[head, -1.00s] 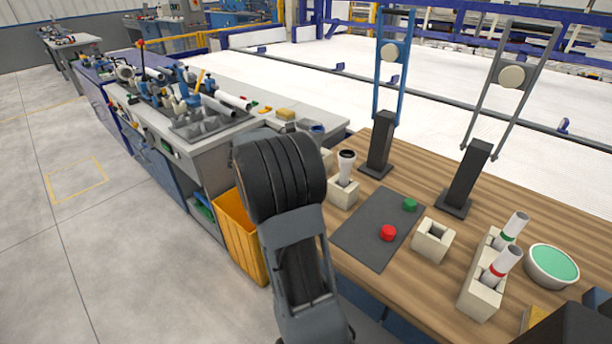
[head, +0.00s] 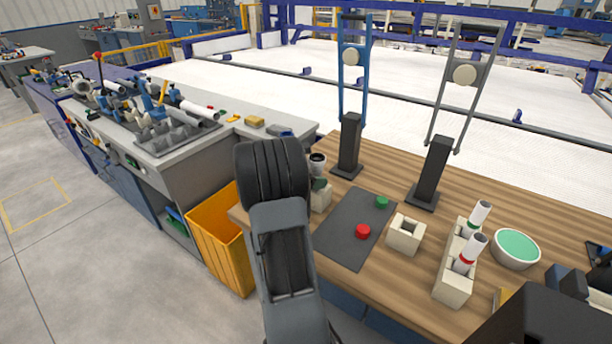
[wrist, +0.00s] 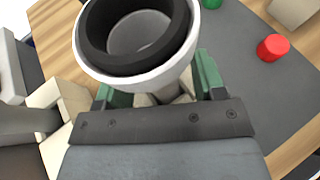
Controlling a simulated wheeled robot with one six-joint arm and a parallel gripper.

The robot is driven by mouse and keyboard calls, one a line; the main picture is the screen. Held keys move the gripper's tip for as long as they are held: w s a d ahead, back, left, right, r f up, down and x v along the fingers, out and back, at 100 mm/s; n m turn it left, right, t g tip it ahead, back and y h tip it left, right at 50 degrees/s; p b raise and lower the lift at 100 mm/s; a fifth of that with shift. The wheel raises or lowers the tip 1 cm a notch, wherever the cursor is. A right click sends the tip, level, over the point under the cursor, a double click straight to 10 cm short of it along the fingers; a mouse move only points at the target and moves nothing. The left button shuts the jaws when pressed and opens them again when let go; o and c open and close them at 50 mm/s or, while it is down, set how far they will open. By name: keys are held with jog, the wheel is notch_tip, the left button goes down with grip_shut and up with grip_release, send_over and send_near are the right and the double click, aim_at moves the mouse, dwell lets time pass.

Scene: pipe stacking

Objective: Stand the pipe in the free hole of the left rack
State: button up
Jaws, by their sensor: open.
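A white pipe with a black inner rim (head: 318,158) stands upright at the table's left end, in a beige block (head: 321,199). In the wrist view the pipe's wide mouth (wrist: 140,75) fills the upper middle. My gripper (wrist: 165,88) is open, with a green finger on each side of the pipe below its mouth; I cannot tell whether they touch it. Its green finger also shows just under the mouth in the head view. A beige rack (head: 452,287) at right holds two tilted pipes, one red-banded (head: 471,249), one green-banded (head: 480,214). My arm hides part of the left end.
A dark mat (head: 340,230) carries a red piece (head: 363,231) and a green piece (head: 382,202). An empty beige block (head: 405,235) stands right of it. Two dark posts (head: 348,145) (head: 432,172) rise behind. A green-filled bowl (head: 516,248) is at right.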

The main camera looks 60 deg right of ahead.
jog(key=shift+s+d+f, duration=0.2)
jog(key=shift+s+d, duration=0.05)
jog(key=shift+d, duration=0.05)
jog(key=shift+c, duration=0.3)
jog(key=c, duration=1)
jog(key=shift+o, duration=0.2)
jog(key=shift+r+p, duration=2.1)
jog(key=shift+r, duration=2.45)
